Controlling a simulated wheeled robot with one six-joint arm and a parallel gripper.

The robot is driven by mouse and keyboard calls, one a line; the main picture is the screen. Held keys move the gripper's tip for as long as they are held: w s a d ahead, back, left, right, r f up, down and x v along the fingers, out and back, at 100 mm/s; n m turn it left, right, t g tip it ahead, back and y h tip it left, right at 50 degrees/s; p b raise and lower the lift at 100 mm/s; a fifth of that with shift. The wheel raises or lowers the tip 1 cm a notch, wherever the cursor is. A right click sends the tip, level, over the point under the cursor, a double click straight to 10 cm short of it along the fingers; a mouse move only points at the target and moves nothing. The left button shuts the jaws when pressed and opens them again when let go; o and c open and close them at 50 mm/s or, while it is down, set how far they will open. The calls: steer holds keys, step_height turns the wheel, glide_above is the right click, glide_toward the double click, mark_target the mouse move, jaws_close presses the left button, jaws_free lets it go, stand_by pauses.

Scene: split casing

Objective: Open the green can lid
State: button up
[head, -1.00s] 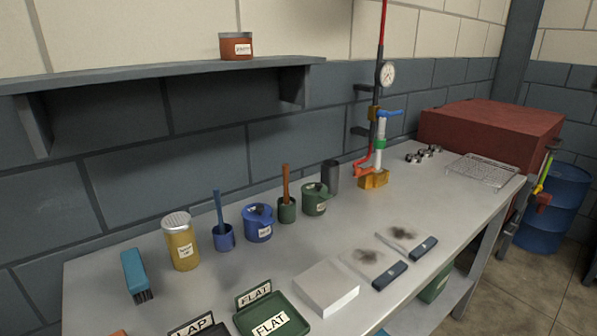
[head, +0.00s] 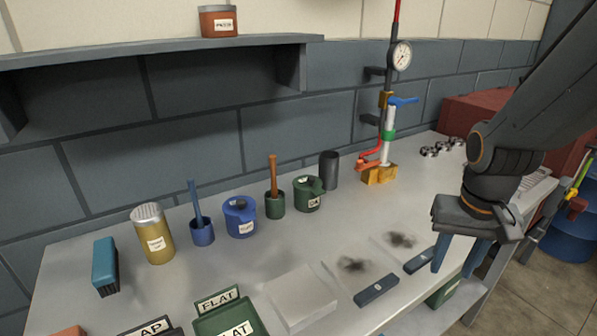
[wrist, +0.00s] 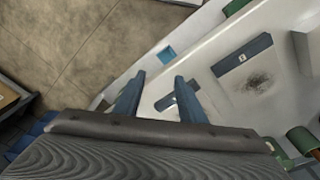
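The green can (head: 308,196) stands upright on the workbench, between a green pot with a brown handle and a dark grey cylinder. A green lid (head: 308,182) sits on it and a pale label shows on its side. My gripper (head: 458,262) hangs over the front right edge of the bench, well to the right of the can and apart from it. Its two blue fingers are spread with nothing between them, as the wrist view (wrist: 158,92) also shows.
A blue can (head: 239,218), a green pot (head: 275,206) and a dark cylinder (head: 329,170) stand near the green can. A pressure-gauge stand (head: 388,140) is behind right. A white block (head: 300,298) and smudged plates (head: 352,268) lie in front. Bench surface before the can is clear.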

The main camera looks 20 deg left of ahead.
steer(key=shift+n+t, duration=0.3)
steer(key=shift+t, duration=0.3)
steer(key=w+a+r, duration=0.1)
steer(key=w+a, duration=0.2)
steer(key=w+a+r, duration=0.1)
steer(key=w+a, duration=0.1)
steer(key=a, duration=0.2)
steer(key=w+a+r, duration=0.2)
steer(key=w+a, duration=0.1)
steer(key=a, duration=0.1)
steer(key=shift+w+a+b, duration=0.2)
steer(key=shift+w+b, duration=0.1)
steer(key=shift+b, duration=0.05)
steer(key=w+a+r, duration=0.2)
steer(key=a, duration=0.4)
steer(key=t+b, duration=0.1)
steer(key=t, duration=0.1)
glide_toward(311, 178)
steer(key=shift+y, duration=0.3)
steer(key=shift+d+p+x, duration=0.15)
steer(key=shift+p+x, duration=0.15)
steer(key=shift+x, duration=1.6)
steer(key=shift+d+p+x, duration=0.1)
steer(key=shift+p+x, duration=0.2)
steer(key=shift+x, duration=1.55)
jaws_close()
